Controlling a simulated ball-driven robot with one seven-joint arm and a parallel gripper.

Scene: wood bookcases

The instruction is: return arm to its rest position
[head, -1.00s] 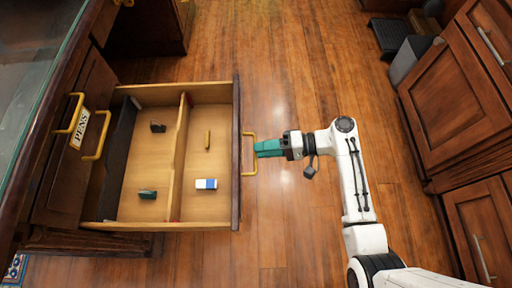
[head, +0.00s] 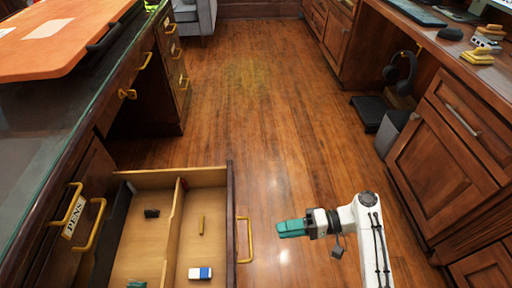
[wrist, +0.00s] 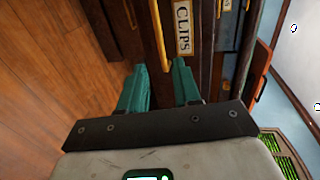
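My gripper (head: 280,229) has teal fingers and is at the end of my white arm, at the lower right in the head view. It is over the floor, to the right of the open drawer's yellow handle (head: 249,240), with a gap between them. In the wrist view the two teal fingers (wrist: 160,85) stand apart with nothing between them, so it is open and empty. The open drawer (head: 230,205) holds a blue-and-white eraser (head: 200,273), a small yellow-brown stick (head: 201,224), a dark item (head: 152,213) and a green item (head: 136,284) cut by the lower edge.
A glass-topped desk (head: 50,150) stands on the left, with an orange board (head: 75,40). Wooden cabinets (head: 440,160) line the right. A grey box (head: 397,133) and dark flat box (head: 370,112) stand beside them. The wood floor (head: 270,110) between is clear. A CLIPS label (wrist: 183,28) shows in the wrist view.

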